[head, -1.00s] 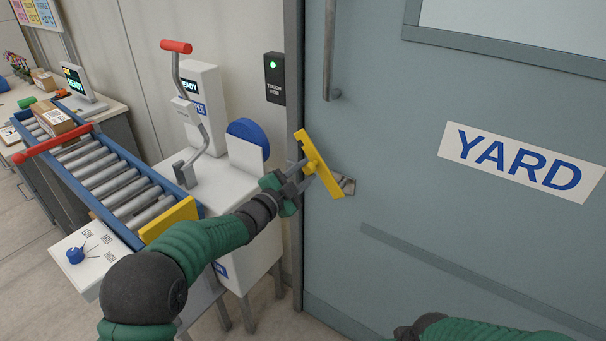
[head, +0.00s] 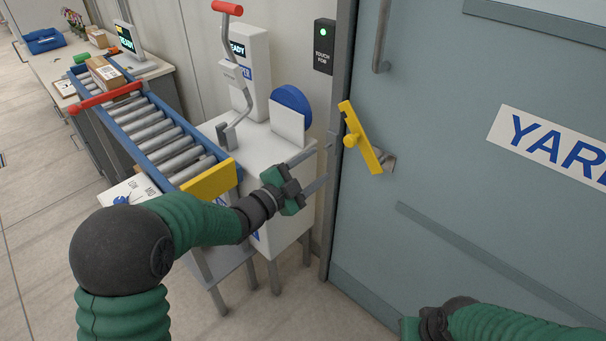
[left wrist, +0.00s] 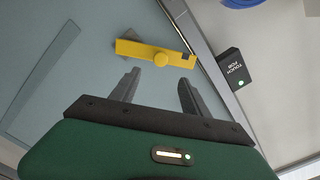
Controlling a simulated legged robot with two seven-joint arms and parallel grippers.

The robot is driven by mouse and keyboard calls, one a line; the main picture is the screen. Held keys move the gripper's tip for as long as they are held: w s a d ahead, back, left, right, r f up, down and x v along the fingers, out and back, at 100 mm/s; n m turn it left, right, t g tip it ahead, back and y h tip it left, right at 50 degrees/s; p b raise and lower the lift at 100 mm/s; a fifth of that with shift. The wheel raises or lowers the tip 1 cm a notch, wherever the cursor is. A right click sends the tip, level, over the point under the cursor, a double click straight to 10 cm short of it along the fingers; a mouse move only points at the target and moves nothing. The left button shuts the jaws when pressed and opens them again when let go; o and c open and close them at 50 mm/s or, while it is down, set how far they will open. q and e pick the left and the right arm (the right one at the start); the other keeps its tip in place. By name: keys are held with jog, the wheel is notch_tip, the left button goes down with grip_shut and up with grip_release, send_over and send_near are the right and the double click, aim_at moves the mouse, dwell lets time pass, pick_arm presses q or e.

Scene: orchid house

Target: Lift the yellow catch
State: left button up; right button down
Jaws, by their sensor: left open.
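The yellow catch (head: 361,140) is a long bar with a round knob, mounted at the left edge of the grey-blue door (head: 440,165). It stands tilted, its top end leaning left. My left gripper (head: 326,164) is open and empty, its two grey fingers pointing at the door edge, left of and a little below the catch in the head view. In the left wrist view the catch (left wrist: 150,53) lies crosswise beyond the open fingertips, apart from them. My right arm (head: 510,325) shows at the lower right; its gripper fingers are not seen.
A black fob reader (head: 324,47) with a green light is on the wall left of the door frame. A white machine (head: 260,135) with a red-handled lever and a roller conveyor (head: 165,135) stand left of the door, close behind my left arm.

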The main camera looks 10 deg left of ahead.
pick_arm(q)
jog(key=v, duration=0.4)
jog(key=shift+s, duration=0.15)
jog(key=shift+a+f, duration=0.1)
jog(key=shift+f, duration=0.05)
jog(key=s+a+f+n+g+y, duration=0.4)
jog(key=s+a+f+n+y, duration=0.3)
jog(key=a+f+n+y, duration=0.3)
jog(key=s+a+f+n+g, duration=0.1)
jog(key=s+f+n+g, duration=0.3)
jog(key=s, duration=0.5)
jog(key=s+a+f+n+g, duration=0.1)
jog(key=s+f+n+g, duration=0.25)
jog(key=s, duration=0.55)
jog(key=w+p+v, duration=0.2)
jog(key=p+v, duration=1.1)
jog(key=p, duration=0.1)
jog(key=shift+d+r+y, duration=0.3)
jog(key=shift+d+r, duration=0.05)
jog(key=shift+d, duration=0.2)
